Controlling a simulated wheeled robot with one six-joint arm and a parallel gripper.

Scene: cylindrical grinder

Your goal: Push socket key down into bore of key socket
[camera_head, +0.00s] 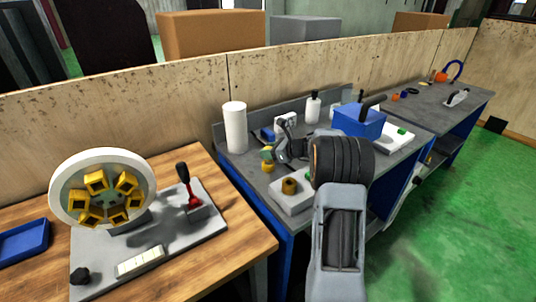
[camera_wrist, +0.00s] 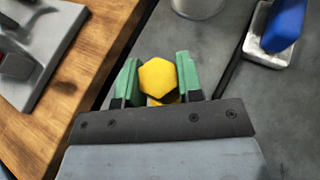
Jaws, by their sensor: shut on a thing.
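The socket key (camera_wrist: 158,76) is yellow with a hexagonal top. In the wrist view it sits between the two green fingers of my gripper (camera_wrist: 158,82), which is shut on it. A little more yellow shows just below the hexagon. In the head view my gripper (camera_head: 267,155) is small, with the yellow key (camera_head: 267,168) beneath it, above the grey bench's left part. A brass-coloured cylinder (camera_head: 289,186), apparently the key socket, stands on a pale block to the right of and nearer than the key. Its bore cannot be made out, and it is not seen in the wrist view.
A white roll (camera_head: 235,127) stands behind my gripper on the grey bench (camera_head: 232,165). A blue box (camera_head: 358,121) and a white bottle (camera_head: 313,108) stand farther right. The wooden table (camera_head: 247,240) at left carries a disc with yellow blocks (camera_head: 103,190) and a red-and-black lever (camera_head: 188,190).

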